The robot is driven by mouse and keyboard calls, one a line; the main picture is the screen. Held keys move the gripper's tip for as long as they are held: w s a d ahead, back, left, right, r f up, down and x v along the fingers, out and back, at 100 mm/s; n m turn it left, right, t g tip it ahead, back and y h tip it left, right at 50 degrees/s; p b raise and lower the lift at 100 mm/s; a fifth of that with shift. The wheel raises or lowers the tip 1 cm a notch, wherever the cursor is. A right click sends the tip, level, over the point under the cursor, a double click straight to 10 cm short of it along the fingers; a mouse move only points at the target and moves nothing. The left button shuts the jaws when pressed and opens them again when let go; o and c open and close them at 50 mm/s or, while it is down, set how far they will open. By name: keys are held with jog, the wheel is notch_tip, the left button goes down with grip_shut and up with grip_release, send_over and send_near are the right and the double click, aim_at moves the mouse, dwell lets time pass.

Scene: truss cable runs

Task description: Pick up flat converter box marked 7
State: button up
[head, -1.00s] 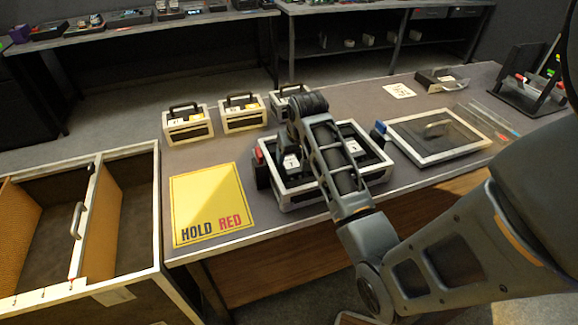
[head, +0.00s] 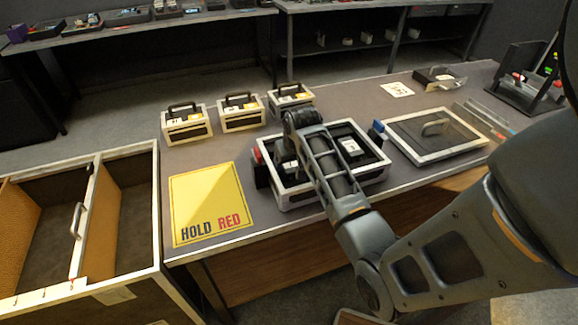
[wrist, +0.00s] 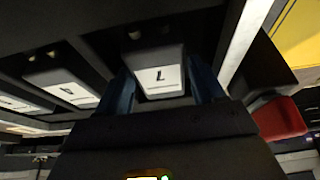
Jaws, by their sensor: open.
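In the wrist view, the flat converter box (wrist: 160,80) has a white face with a dark mark that reads like an upside-down 7. It sits in a dark slot of the open case. My gripper (wrist: 164,88) is open, with one blue-dark finger on each side of this box. I cannot tell whether the fingers touch it. In the head view, my arm covers my fingers and most of this box, over the left part of the light-rimmed case (head: 300,197).
More white-faced boxes sit in the same case, one in the wrist view (wrist: 61,88) and one in the head view (head: 352,148). A yellow HOLD RED mat (head: 208,200) lies left. A framed lid (head: 437,134) lies right. Three small handled cases stand behind.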

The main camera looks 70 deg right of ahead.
dwell(0.3)
jog(key=c, duration=0.9)
jog(key=shift+c, duration=0.2)
jog(key=shift+r, duration=0.1)
